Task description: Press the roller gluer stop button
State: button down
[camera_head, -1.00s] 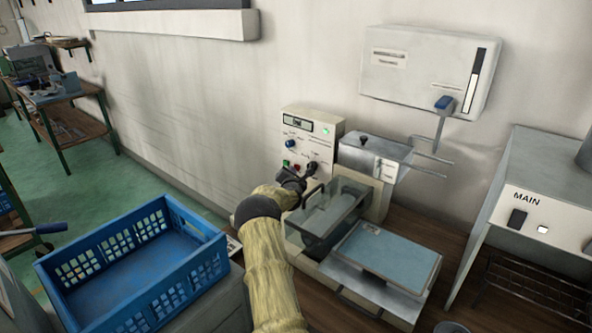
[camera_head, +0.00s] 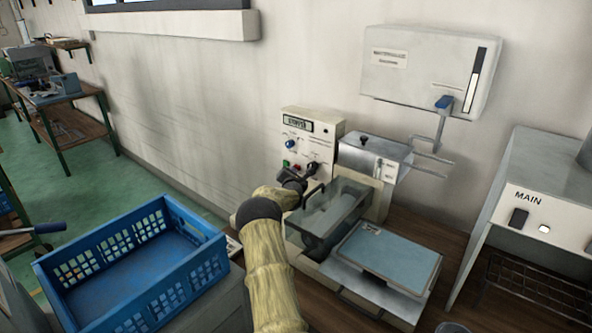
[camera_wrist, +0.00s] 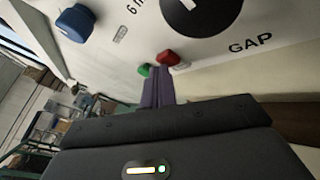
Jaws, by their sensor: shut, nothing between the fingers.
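The roller gluer's pale control panel (camera_head: 322,146) stands against the wall. It carries a red button (camera_wrist: 167,58) and a smaller-looking green button (camera_wrist: 145,71) side by side; the green one also shows in the head view (camera_head: 286,163). My gripper (camera_wrist: 157,82) is shut and empty. Its fingertips are at the red button's lower edge, close to the green one. Whether they touch the red button I cannot tell. In the head view my gripper (camera_head: 299,173) is in front of the panel's lower part. The panel's indicator lamp looks unlit.
A blue knob (camera_wrist: 77,22) and a black GAP dial (camera_wrist: 200,10) flank the buttons. A glass-sided trough (camera_head: 328,215) with a dark handle is close beside my gripper. A blue crate (camera_head: 200,274) is at lower left, and a MAIN switch box (camera_head: 540,205) at right.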

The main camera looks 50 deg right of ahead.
jog(key=shift+s+a, duration=0.1)
jog(key=shift+a, duration=0.7)
jog(key=a, duration=0.1)
jog(key=a+b, duration=0.1)
jog(key=a, duration=0.3)
jog(key=shift+s+b, duration=0.25)
jog(key=shift+b, duration=0.05)
dwell(0.7)
